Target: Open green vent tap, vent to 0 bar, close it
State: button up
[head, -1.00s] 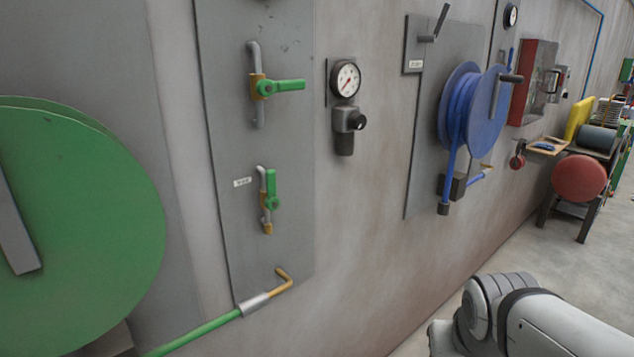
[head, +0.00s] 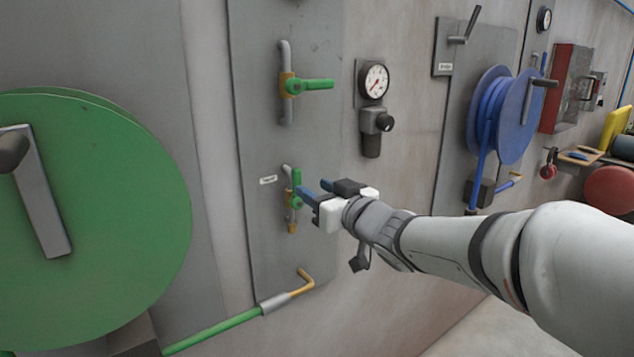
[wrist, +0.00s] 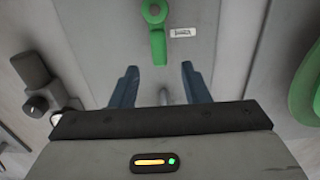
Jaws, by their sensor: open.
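The lower tap, beside a small label reading "Vent", has a green handle (head: 297,181) that points up, in line with its vertical pipe. In the wrist view the green handle (wrist: 158,45) shows with its free end in line with the gap between my fingertips. My gripper (head: 309,190) is open and empty, just right of the tap, facing the panel; its blue fingers also show in the wrist view (wrist: 158,69). I cannot tell whether the fingertips straddle the handle. The round white gauge (head: 376,81) is up and right; its red needle is too small to read.
A second green-handled tap (head: 312,85) sits above, its handle horizontal across its pipe. A dark regulator (head: 374,122) hangs under the gauge. A big green reel (head: 120,230) juts out at left, a blue hose reel (head: 514,118) at right. A brass outlet with green hose is below.

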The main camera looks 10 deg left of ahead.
aim_at(299, 179)
jog(key=x, duration=0.5)
jog(key=shift+w+a, duration=0.2)
jog(key=shift+w, duration=0.05)
jog(key=shift+c, duration=0.5)
grip_shut()
